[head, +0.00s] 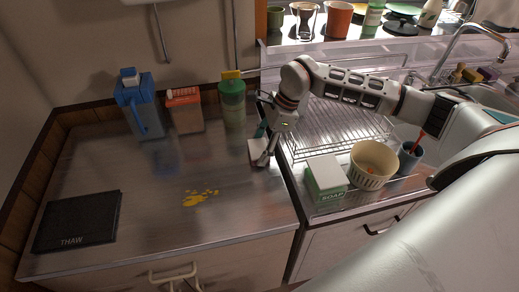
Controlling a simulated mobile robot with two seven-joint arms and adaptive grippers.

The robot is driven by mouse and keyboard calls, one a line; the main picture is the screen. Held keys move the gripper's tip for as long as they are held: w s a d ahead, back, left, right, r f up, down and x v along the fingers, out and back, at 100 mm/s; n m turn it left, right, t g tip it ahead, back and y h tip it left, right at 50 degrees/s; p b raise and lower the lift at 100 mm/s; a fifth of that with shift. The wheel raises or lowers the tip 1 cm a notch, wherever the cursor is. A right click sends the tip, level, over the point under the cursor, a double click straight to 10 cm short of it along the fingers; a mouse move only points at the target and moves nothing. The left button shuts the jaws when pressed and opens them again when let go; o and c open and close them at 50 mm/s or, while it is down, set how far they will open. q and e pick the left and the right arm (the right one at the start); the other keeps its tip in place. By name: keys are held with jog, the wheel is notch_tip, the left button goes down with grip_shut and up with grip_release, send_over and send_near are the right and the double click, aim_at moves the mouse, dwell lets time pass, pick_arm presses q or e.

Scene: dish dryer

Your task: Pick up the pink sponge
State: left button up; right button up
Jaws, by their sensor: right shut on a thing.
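The pink sponge (256,152) is a small pale pink block at the right edge of the metal counter (110,165), near the dish rack. My right arm reaches in from the right. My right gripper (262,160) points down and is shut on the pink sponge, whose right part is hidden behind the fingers. I cannot tell whether the sponge touches the counter. My left gripper is not in view.
A blue jug (138,105), an orange container (185,110) and a green bottle (232,103) stand behind. A soap box (326,178), cream bowl (370,165) and blue cup (409,157) stand right. A black THAW board (77,221) and yellow spill (199,198) lie left.

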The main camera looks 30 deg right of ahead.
aim_at(260, 148)
jog(key=shift+r, duration=0.15)
notch_tip(260, 148, up, 20)
jog(key=shift+p, duration=0.3)
jog(key=shift+c, duration=0.4)
